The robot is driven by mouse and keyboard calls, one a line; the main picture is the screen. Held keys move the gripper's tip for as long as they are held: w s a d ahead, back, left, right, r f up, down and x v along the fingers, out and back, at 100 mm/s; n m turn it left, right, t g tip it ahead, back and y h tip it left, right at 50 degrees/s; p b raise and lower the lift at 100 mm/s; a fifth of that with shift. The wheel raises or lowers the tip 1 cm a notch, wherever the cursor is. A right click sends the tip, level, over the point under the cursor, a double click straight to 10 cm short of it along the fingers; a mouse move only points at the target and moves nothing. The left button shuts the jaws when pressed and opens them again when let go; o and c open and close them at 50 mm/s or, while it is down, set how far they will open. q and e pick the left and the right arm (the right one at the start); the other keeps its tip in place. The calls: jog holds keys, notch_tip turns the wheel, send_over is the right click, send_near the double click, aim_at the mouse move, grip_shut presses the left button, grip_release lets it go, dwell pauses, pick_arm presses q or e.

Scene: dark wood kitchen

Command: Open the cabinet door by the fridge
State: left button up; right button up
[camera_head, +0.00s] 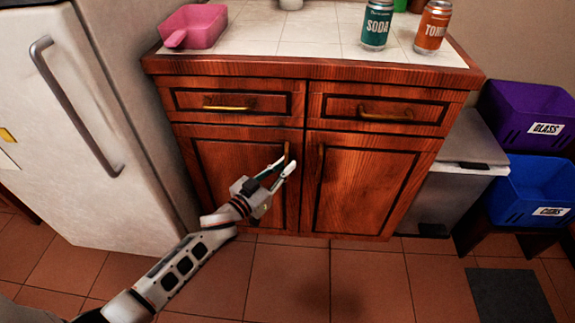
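The wooden cabinet has two lower doors, both shut. The left cabinet door (225,165), on the side by the fridge (100,200), has a thin upright brass handle (286,152) near its right edge. My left gripper (286,164) is in front of this door at the handle, its two pale fingertips apart. The lower part of the handle is hidden by the fingers, and I cannot tell whether they touch it. The right cabinet door (365,190) is beside it. My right gripper is not in view.
Two shut drawers (230,102) sit above the doors. The tiled counter (300,38) holds a pink container (194,26), a green soda can (376,24) and an orange can (432,27). A grey bin (450,180) and purple (525,110) and blue bins (535,192) stand right. Floor in front is clear.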

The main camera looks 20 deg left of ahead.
pick_arm(q)
jog(key=shift+w+d, duration=0.15)
jog(key=shift+w, duration=0.3)
grip_shut()
jog(key=shift+s, duration=0.1)
